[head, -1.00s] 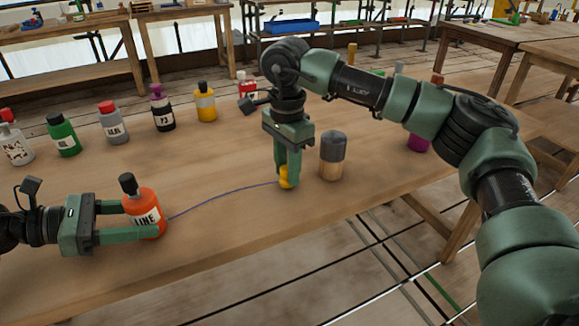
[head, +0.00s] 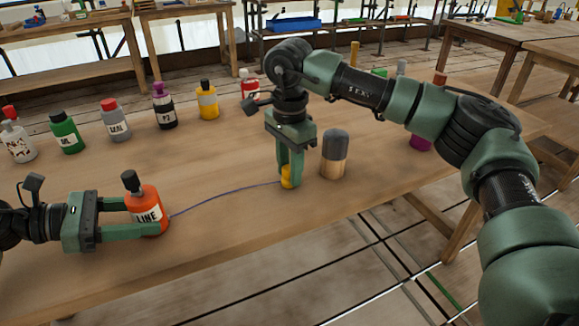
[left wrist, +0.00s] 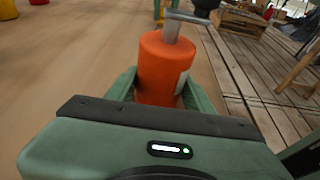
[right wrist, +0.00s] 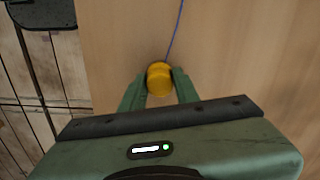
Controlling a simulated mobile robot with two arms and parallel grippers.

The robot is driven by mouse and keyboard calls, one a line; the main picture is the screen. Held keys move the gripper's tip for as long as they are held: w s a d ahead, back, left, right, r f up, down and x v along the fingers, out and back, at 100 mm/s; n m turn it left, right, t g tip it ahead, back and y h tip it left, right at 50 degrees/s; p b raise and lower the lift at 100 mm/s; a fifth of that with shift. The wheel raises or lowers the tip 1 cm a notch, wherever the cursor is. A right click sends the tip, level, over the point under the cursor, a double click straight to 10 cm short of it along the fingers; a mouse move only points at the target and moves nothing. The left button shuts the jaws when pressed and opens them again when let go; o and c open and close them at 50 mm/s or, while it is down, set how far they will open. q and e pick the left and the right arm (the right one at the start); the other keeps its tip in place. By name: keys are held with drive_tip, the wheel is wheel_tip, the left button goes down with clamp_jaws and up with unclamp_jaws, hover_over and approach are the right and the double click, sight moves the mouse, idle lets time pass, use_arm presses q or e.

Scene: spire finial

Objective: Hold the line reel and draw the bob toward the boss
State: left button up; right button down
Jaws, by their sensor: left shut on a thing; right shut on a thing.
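The orange line reel (head: 148,208), a bottle shape labelled LINE with a black knob, stands upright on the table at the left. My left gripper (head: 143,217) is shut on it, and the reel also shows between the fingers in the left wrist view (left wrist: 160,70). The small yellow bob (head: 287,178) is between the fingers of my right gripper (head: 290,174), at the table top. It also shows in the right wrist view (right wrist: 159,78). A thin blue line (head: 225,193) runs from reel to bob. The boss (head: 334,156), a wooden cylinder with a dark grey domed top, stands just right of the bob.
Several bottles stand in a row behind, among them a green one (head: 66,132), a grey one (head: 115,120) and a yellow one (head: 207,100). A purple item (head: 421,141) stands partly behind my right arm.

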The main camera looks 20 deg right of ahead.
drive_tip(key=c, duration=1)
unclamp_jaws()
drive_tip(key=shift+o, duration=0.2)
wheel_tip(320, 180, up, 12)
use_arm(q)
drive_tip(key=o, duration=1.1)
drive_tip(key=shift+c, duration=0.2)
